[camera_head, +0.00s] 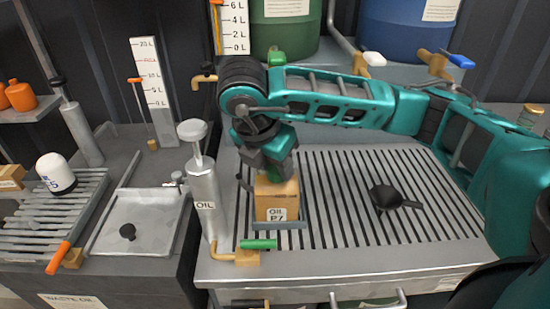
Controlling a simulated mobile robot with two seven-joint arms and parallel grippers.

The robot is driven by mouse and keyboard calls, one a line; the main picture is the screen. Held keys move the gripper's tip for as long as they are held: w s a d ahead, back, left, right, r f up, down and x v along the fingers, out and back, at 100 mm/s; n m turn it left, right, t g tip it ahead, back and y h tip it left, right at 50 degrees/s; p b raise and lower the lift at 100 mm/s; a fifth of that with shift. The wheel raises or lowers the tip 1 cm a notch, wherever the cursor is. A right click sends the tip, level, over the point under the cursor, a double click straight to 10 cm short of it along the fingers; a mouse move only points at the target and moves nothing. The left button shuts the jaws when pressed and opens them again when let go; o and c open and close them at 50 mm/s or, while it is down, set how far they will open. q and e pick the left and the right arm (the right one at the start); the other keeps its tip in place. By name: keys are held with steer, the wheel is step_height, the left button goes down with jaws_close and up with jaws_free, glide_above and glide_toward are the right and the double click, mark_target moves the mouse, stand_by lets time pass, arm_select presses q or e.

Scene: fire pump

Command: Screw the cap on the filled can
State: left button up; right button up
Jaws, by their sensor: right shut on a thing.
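A tan can (277,195) with a label reading "OIL P7" stands upright on the slatted metal bench, just right of the grey OIL pump. My right gripper (270,165) points down over the top of the can. It is shut on a small green cap (275,174) at the can's top. The gripper hides much of the cap, and I cannot tell how far it is seated. My left gripper is not in view.
The OIL pump (202,180) stands close left of the can. A green-handled tap (258,244) is in front. A black funnel (392,198) lies on the slats (340,215) to the right, with clear room around it. Green and blue drums (410,35) stand behind.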

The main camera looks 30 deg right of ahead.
steer(key=o, duration=1.5)
steer(key=shift+c, duration=0.2)
steer(key=shift+r, duration=0.2)
steer(key=shift+r+p, duration=1.3)
steer(key=shift+p, duration=0.05)
steer(key=shift+r, duration=2.5)
